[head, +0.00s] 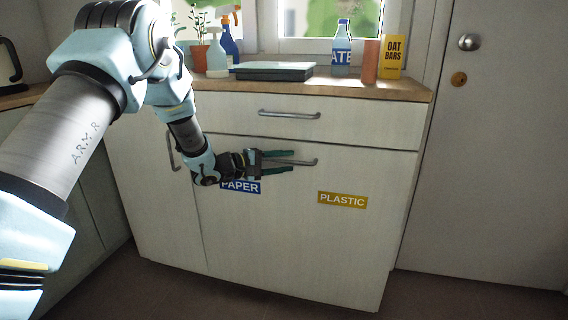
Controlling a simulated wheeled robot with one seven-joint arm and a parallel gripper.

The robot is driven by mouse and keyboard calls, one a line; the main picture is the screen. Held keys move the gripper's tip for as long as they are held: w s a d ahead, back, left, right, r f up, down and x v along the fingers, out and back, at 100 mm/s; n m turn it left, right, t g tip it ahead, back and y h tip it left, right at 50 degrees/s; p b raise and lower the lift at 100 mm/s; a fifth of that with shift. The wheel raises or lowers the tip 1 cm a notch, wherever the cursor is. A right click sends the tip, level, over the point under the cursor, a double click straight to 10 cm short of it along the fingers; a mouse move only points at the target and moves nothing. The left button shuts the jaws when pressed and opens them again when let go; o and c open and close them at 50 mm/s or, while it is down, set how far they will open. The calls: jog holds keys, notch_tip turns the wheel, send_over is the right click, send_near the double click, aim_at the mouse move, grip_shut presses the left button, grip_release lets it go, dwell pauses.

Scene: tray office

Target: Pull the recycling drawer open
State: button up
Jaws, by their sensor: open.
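The recycling drawer (290,240) is the large white lower front with a blue PAPER label (240,187) and a yellow PLASTIC label (342,200). It looks closed, flush with the cabinet. Its horizontal metal handle (308,162) is near its top edge, with its left part hidden behind my gripper. My gripper (293,161) is open, its two green fingers pointing right, one above and one below the handle in the picture. I cannot tell whether the fingers touch the handle. My wrist partly covers the PAPER label.
A shallower drawer (290,117) with its own handle is above. The worktop (350,86) holds a spray bottle (217,55), a dark flat case (274,71), a water bottle (342,48) and an oat bars box (391,57). A door stands right. The floor in front looks clear.

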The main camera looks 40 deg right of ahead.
grip_shut()
dwell(0.3)
dwell(1.1)
